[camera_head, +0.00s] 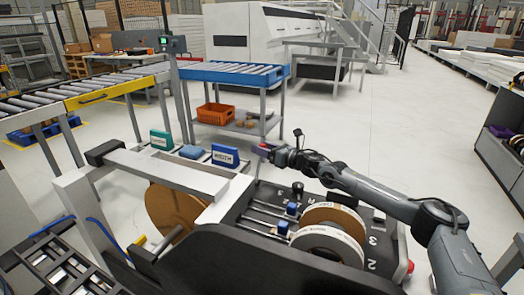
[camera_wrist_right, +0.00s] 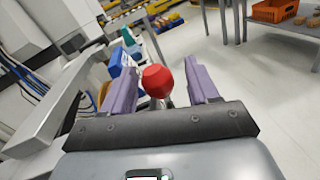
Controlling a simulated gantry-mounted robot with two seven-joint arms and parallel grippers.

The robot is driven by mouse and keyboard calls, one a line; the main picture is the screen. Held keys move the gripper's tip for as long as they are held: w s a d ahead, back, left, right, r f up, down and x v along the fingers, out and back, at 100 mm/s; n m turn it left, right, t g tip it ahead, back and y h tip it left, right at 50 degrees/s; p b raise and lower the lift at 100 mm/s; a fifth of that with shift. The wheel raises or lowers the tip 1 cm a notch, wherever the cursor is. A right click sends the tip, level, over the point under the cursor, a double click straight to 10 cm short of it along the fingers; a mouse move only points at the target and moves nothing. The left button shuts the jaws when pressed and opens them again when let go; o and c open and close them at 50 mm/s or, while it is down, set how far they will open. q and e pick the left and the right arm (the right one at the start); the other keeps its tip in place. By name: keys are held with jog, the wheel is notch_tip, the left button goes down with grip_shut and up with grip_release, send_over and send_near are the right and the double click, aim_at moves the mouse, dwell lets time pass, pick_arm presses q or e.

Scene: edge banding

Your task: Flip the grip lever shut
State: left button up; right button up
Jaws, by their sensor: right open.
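The grip lever shows as a round red knob (camera_wrist_right: 158,81) in the right wrist view, with a short piece of its metal stem below it. My right gripper (camera_wrist_right: 161,68) is open, its two purple fingers on either side of the knob with a visible gap to each. How deep the knob lies between them I cannot tell. In the head view my right gripper (camera_head: 264,149) is beside the blue WIDTH box, above the machine's far edge; the knob is not clearly visible there. My left gripper is not in view.
The banding machine carries tape rolls (camera_head: 333,218) below my right arm. A blue WIDTH box (camera_head: 225,156) and a green box (camera_head: 161,140) stand on its far side. An orange crate (camera_head: 216,114) sits on a shelf under the blue-railed roller table (camera_head: 235,72). The floor to the right is open.

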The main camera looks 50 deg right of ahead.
jog(key=shift+w+a, duration=0.1)
jog(key=shift+w, duration=0.25)
grip_shut()
dwell(0.4)
